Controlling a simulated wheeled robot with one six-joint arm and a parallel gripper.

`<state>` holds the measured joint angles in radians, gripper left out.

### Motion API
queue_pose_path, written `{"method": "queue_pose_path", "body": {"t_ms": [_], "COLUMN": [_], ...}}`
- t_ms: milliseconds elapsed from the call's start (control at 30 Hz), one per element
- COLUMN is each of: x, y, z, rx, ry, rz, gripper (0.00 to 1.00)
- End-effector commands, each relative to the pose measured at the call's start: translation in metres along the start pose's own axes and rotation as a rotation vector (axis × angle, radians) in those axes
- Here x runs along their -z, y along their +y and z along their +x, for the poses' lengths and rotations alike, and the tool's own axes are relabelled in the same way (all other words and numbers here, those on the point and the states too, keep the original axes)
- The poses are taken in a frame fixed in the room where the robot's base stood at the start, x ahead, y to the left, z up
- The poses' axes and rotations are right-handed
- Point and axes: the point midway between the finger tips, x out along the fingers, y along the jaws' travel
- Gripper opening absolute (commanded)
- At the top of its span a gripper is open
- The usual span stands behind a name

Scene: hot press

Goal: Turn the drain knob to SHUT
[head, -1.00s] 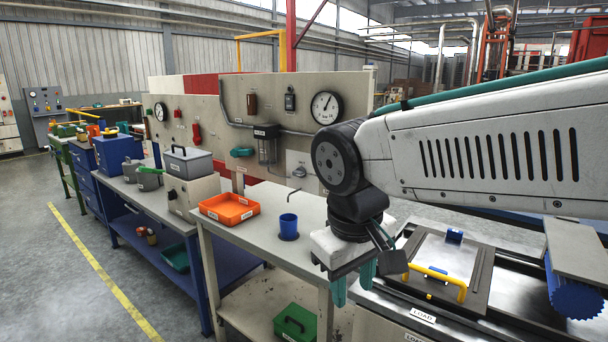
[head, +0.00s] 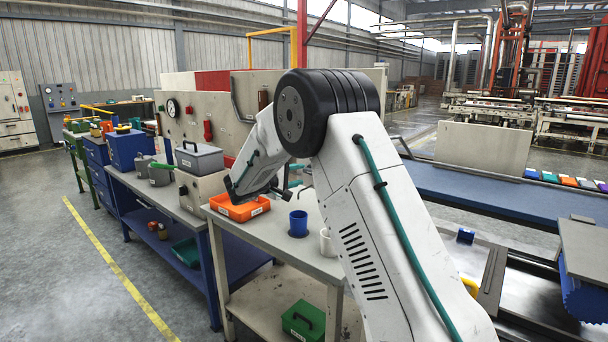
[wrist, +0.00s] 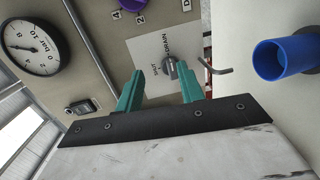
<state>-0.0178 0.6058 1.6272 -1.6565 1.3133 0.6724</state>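In the wrist view the drain knob (wrist: 169,68) is a small dark grey knob on a pale plate (wrist: 152,85) marked DRAIN and SHUT. My gripper (wrist: 159,69) is open, its two teal fingers pointing toward the plate. The knob appears between the fingertips, closer to the right finger. I cannot tell whether the fingers reach it or stay short of it. In the head view my gripper (head: 292,184) is mostly hidden by my arm, near the wall panel above the bench. The knob is hidden there.
A blue cup (wrist: 280,60) and a bent metal spout (wrist: 215,70) are right of the fingers. A gauge (wrist: 30,47) is at left. On the bench are an orange tray (head: 238,209), the blue cup (head: 298,222) and a white cup (head: 326,242).

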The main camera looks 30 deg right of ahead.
Motion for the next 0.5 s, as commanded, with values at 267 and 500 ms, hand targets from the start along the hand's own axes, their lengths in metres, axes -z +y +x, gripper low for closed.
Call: {"method": "queue_pose_path", "body": {"t_ms": [267,500], "x": [0.04,0.042], "y": [-0.024,-0.021], "z": [0.012,0.047], "rx": [-0.091,-0.092], "ry": [0.075,0.074], "rz": [-0.013,-0.013], "gripper": [0.38,0.38]}}
